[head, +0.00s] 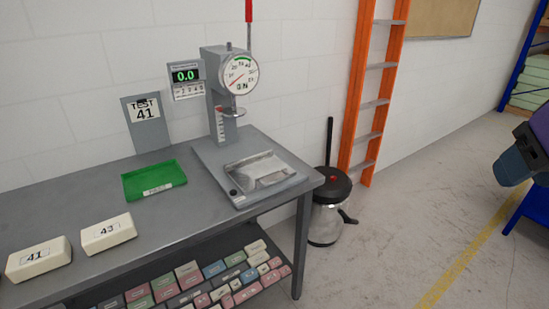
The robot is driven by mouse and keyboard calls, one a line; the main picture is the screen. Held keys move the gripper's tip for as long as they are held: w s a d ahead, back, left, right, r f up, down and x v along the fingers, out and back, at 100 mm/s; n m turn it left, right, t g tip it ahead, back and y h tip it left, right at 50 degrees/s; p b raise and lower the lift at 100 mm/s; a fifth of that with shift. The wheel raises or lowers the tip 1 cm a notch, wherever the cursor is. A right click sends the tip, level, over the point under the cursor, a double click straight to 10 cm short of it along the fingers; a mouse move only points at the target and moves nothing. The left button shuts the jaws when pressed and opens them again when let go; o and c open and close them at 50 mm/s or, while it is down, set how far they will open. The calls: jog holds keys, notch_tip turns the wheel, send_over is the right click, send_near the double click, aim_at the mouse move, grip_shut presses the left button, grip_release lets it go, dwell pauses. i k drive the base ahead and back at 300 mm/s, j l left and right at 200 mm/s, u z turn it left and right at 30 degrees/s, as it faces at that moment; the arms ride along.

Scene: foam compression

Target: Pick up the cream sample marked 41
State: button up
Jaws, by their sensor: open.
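The cream sample marked 41 (38,264) is a pale block lying on the grey bench at the lower left, its label facing up. A similar cream block (108,239), whose mark looks like 43, lies just to its right, with a gap between them. My gripper is not in view. A dark purple and blue-grey part at the right edge seems to be my arm, far from both blocks.
A green tray (150,190), a "TEST 41" sign (145,113) and a dial press (220,115) stand on the bench (160,225). Several coloured blocks fill the lower shelf.

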aim_at(23, 265)
jog(key=u, duration=1.95)
jog(key=i+u, duration=0.35)
jog(key=i, duration=0.7)
